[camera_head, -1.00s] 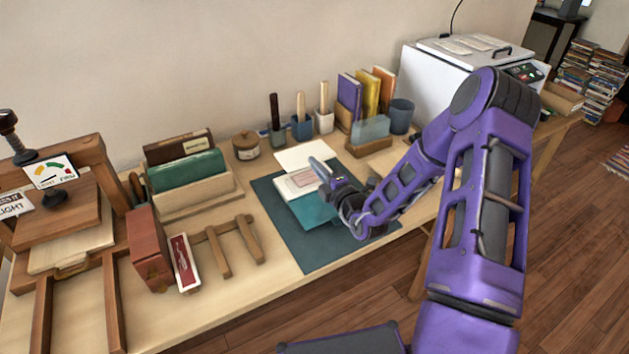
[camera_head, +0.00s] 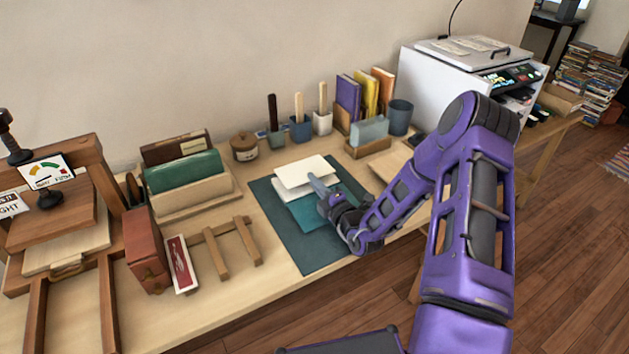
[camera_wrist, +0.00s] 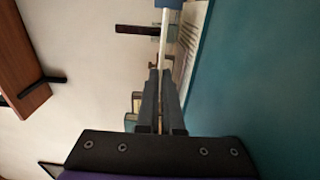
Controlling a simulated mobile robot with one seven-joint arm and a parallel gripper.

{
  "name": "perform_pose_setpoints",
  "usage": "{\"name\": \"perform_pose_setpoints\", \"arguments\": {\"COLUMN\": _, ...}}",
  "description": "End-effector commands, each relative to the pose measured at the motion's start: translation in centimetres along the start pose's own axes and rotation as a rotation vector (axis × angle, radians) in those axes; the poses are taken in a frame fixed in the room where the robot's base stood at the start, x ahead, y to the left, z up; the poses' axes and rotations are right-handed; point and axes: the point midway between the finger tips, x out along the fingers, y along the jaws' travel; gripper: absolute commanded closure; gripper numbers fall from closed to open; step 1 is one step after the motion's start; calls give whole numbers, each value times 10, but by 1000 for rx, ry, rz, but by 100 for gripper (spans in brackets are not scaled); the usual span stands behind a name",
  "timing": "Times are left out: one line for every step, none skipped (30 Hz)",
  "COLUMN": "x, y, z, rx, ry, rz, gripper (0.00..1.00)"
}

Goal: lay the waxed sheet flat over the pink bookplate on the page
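A white sheet (camera_head: 308,170), which I take for the waxed sheet, lies over the open book with a teal cover (camera_head: 317,212). The pink bookplate does not show in the head view; the sheet seems to hide it. My gripper (camera_head: 318,187) is at the sheet's right edge, low over the book. In the wrist view its dark fingers (camera_wrist: 161,88) are close together, and a thin white strip (camera_wrist: 164,38), apparently the sheet edge-on, runs out from between them. A pale lined page (camera_wrist: 190,42) is beside it. Whether the sheet lies fully flat is unclear.
A dark green mat (camera_head: 277,214) lies under the book. Behind it stand a lidded pot (camera_head: 244,148), tool cups (camera_head: 301,130) and a wooden holder (camera_head: 368,149) with pale blue sheets. A press (camera_head: 60,215) stands at the left.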

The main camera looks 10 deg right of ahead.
Motion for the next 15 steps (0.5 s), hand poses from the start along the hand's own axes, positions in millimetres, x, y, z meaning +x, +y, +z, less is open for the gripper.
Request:
{"name": "perform_pose_setpoints", "arguments": {"x": 0, "y": -2, "z": 0, "rx": 1, "ry": 0, "rz": 0, "gripper": 100}}
{"name": "perform_pose_setpoints", "arguments": {"x": 0, "y": -2, "z": 0, "rx": 0, "ry": 0, "rz": 0, "gripper": 100}}
{"name": "perform_pose_setpoints", "arguments": {"x": 0, "y": -2, "z": 0, "rx": 0, "ry": 0, "rz": 0, "gripper": 100}}
{"name": "perform_pose_setpoints", "arguments": {"x": 0, "y": -1, "z": 0, "rx": 0, "ry": 0, "rz": 0, "gripper": 100}}
{"name": "perform_pose_setpoints", "arguments": {"x": 0, "y": -1, "z": 0, "rx": 0, "ry": 0, "rz": 0, "gripper": 91}}
{"name": "perform_pose_setpoints", "arguments": {"x": 0, "y": -1, "z": 0, "rx": 0, "ry": 0, "rz": 0, "gripper": 84}}
{"name": "perform_pose_setpoints", "arguments": {"x": 0, "y": -1, "z": 0, "rx": 0, "ry": 0, "rz": 0, "gripper": 79}}
{"name": "perform_pose_setpoints", "arguments": {"x": 0, "y": -1, "z": 0, "rx": 0, "ry": 0, "rz": 0, "gripper": 73}}
{"name": "perform_pose_setpoints", "arguments": {"x": 0, "y": -1, "z": 0, "rx": 0, "ry": 0, "rz": 0, "gripper": 67}}
{"name": "perform_pose_setpoints", "arguments": {"x": 0, "y": -1, "z": 0, "rx": 0, "ry": 0, "rz": 0, "gripper": 67}}
{"name": "perform_pose_setpoints", "arguments": {"x": 0, "y": -1, "z": 0, "rx": 0, "ry": 0, "rz": 0, "gripper": 67}}
{"name": "perform_pose_setpoints", "arguments": {"x": 0, "y": -1, "z": 0, "rx": 0, "ry": 0, "rz": 0, "gripper": 67}}
{"name": "perform_pose_setpoints", "arguments": {"x": 0, "y": -1, "z": 0, "rx": 0, "ry": 0, "rz": 0, "gripper": 67}}
{"name": "perform_pose_setpoints", "arguments": {"x": 0, "y": -1, "z": 0, "rx": -1, "ry": 0, "rz": 0, "gripper": 67}}
{"name": "perform_pose_setpoints", "arguments": {"x": 0, "y": -1, "z": 0, "rx": -1, "ry": 0, "rz": 0, "gripper": 67}}
